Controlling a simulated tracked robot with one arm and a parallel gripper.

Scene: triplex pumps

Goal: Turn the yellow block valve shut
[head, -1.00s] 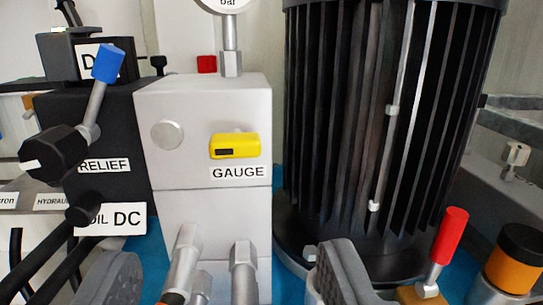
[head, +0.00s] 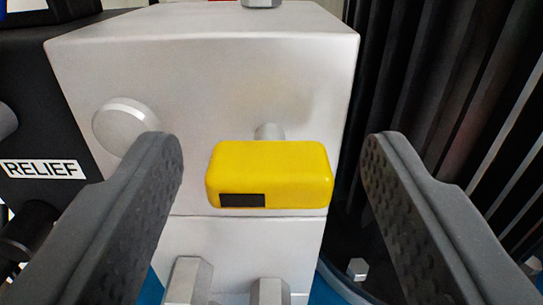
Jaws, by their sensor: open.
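The yellow block valve handle (head: 270,172) is a rounded yellow bar with a dark patch at its lower left. It lies crosswise on a short stem (head: 269,131) on the front of the light grey block (head: 200,70). My gripper (head: 272,145) is open, with one dark grey finger to the left of the handle and one to the right. There is a gap on both sides, and neither finger visibly touches the handle. The GAUGE label seen earlier below the handle is hidden now.
A round silver plug (head: 123,124) sticks out beside the left finger. Hex fittings (head: 188,280) stand below the handle. The black RELIEF block (head: 40,110) is at the left. The finned black motor (head: 450,100) stands close on the right.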

